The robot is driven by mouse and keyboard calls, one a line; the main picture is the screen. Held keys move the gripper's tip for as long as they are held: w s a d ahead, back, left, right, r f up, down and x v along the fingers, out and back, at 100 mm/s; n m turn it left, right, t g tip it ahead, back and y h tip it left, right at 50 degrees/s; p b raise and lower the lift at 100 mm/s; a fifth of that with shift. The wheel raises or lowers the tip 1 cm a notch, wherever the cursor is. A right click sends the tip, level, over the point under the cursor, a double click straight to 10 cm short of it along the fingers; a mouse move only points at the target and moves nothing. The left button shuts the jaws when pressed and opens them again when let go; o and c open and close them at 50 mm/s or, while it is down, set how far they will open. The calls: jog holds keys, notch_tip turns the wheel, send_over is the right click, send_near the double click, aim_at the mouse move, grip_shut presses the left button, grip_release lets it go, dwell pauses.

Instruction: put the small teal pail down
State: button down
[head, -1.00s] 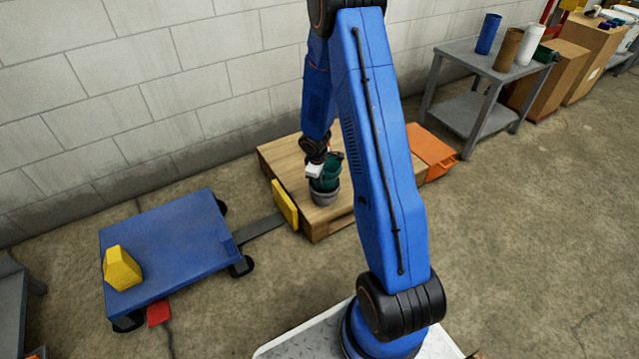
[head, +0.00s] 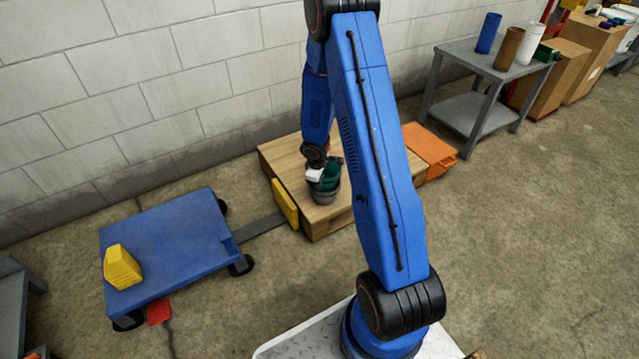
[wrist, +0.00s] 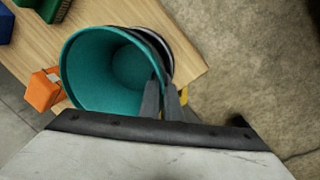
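The small teal pail (head: 329,178) is at a dark grey bucket (head: 324,196) on the wooden pallet. In the wrist view I look into the open teal pail (wrist: 112,72); the bucket's dark and pale rim (wrist: 158,48) shows behind its far right side. My gripper (wrist: 162,102) has its two fingers close together at the pail's near right rim, apparently pinching the wall. In the head view my gripper (head: 316,176) is at the pail's upper left. The pail's lower part sits within the bucket's outline; whether its base touches is hidden.
The pallet (head: 330,224) has a yellow piece (head: 286,204) at its left edge and an orange item (head: 430,148) at right. A blue cart (head: 165,250) stands left. Green (wrist: 45,8) and blue (wrist: 5,24) items lie at the wrist view's upper left.

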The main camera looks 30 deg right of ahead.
jog(key=c, duration=2)
grip_release()
